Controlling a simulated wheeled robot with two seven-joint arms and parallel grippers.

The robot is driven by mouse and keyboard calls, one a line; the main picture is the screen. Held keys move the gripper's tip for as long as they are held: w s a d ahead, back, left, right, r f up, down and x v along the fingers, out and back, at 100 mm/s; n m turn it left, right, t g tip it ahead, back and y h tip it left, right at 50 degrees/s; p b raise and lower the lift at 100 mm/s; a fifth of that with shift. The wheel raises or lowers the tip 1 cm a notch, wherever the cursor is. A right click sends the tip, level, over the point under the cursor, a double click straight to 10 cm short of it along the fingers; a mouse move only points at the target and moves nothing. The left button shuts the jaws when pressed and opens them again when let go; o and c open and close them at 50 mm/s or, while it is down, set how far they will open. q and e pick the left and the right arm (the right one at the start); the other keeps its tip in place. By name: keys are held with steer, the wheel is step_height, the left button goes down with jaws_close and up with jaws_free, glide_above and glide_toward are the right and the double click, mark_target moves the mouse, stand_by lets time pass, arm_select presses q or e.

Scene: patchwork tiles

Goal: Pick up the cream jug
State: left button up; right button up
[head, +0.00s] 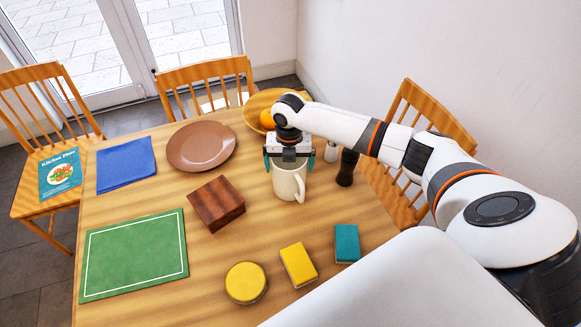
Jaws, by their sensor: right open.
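The cream jug (287,184) stands upright on the wooden table, with its handle towards the lower right. My right gripper (287,165) is directly above it, pointing down. Its two dark teal fingers are spread, one on the left and one on the right of the jug's upper part. The gripper body hides part of the jug's rim. I cannot tell whether the fingers touch the jug. My left gripper is not in view.
A dark wooden box (216,203) stands left of the jug. A dark pepper mill (347,167) and a white shaker (331,151) stand close on its right. A bowl with oranges (252,108) is behind. A yellow sponge (298,265) lies in front. The table's left front holds a green mat (135,254).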

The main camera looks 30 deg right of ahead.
steer(key=shift+c, duration=0.3)
steer(key=c, duration=1.5)
steer(key=shift+c, duration=0.4)
steer(key=shift+r, duration=0.1)
